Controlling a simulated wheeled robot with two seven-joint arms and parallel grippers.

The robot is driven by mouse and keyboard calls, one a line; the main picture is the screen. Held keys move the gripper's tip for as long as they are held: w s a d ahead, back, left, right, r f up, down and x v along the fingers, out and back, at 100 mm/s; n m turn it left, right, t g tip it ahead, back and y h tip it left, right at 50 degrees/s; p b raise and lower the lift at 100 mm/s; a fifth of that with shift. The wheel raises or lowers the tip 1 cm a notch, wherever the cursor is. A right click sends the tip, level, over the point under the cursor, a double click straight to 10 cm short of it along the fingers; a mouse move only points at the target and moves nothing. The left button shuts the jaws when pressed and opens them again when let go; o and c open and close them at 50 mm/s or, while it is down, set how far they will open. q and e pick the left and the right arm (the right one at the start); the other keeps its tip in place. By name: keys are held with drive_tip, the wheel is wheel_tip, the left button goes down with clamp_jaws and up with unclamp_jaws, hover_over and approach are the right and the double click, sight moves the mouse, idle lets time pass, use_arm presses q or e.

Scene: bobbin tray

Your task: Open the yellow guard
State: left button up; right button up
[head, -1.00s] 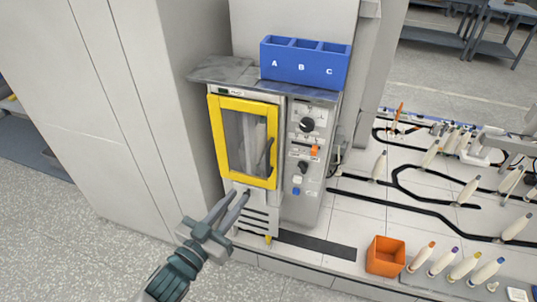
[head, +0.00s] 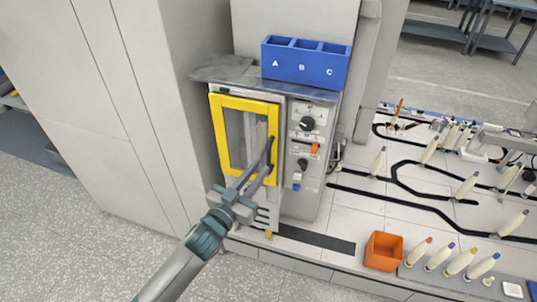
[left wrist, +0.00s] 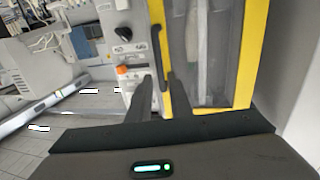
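The yellow guard (head: 219,132) is a yellow-framed door with a clear pane on the front of the grey machine, and it is shut. It also shows in the left wrist view (left wrist: 254,50). Its dark upright handle (left wrist: 157,48) is on the frame's side nearest the knobs. My left gripper (head: 265,158) reaches up in front of the guard's lower right part, at the handle. In the left wrist view its two fingers (left wrist: 159,82) are apart, with the handle's lower end appearing between them. Whether they touch it I cannot tell. My right gripper is not in view.
The control panel with knobs (head: 306,124) and an orange switch (head: 315,148) is right beside the guard. A blue bin labelled A, B, C (head: 305,65) stands on top. An orange box (head: 384,251) and several bobbins are to the right. A tall cabinet (head: 130,110) stands left.

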sight(268, 159)
use_arm(q)
drive_tip(key=p+x, duration=0.1)
drive_tip(key=x, duration=0.6)
clamp_jaws()
